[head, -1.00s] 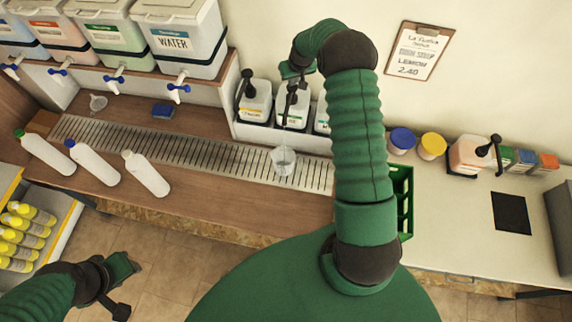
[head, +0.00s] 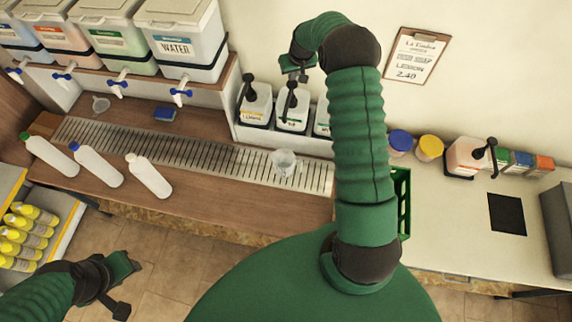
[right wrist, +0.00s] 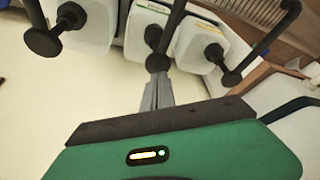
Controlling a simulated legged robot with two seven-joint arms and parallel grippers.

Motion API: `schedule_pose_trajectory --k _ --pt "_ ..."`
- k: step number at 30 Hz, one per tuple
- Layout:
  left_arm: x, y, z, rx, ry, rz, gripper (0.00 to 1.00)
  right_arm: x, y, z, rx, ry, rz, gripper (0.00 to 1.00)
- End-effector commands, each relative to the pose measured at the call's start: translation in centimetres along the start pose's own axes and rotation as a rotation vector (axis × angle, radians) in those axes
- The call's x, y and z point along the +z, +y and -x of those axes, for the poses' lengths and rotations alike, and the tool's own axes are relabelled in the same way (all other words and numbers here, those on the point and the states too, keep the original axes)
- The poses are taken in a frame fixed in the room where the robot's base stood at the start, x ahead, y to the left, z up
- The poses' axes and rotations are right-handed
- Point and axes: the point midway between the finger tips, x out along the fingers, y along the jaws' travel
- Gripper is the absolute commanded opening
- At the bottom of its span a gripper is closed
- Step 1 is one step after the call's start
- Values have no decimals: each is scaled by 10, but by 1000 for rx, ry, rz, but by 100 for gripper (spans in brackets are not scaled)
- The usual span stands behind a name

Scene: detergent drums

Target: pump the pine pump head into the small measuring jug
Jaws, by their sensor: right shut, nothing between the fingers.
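Three white pump bottles with black pump heads stand in a row at the back. The middle one (head: 292,116) has a green-marked label, too small to read surely as pine; its pump head (head: 291,87) stands up. My right gripper (head: 299,74) is shut and empty, just above and behind that head. In the right wrist view its closed fingers (right wrist: 158,94) point at the middle pump head (right wrist: 157,62); contact cannot be told. The small clear measuring jug (head: 284,163) stands upright on the drip grate, in front of the middle bottle.
The metal drip grate (head: 215,155) runs along the wooden counter. Several white bottles (head: 148,176) lie at left. A green crate (head: 403,205) is right of my arm. Drums with taps stand above.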

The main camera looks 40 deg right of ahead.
Motion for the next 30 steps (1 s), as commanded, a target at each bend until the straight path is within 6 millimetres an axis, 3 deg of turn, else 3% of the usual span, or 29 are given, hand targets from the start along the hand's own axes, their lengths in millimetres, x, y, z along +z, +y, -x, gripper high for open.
schedule_pose_trajectory --k 8,30 --pt "0 0 -2 0 0 0 36 1 0 -2 0 1 0 0" --pt "8 0 -33 0 0 0 36 19 0 -44 -1 -2 0 0"
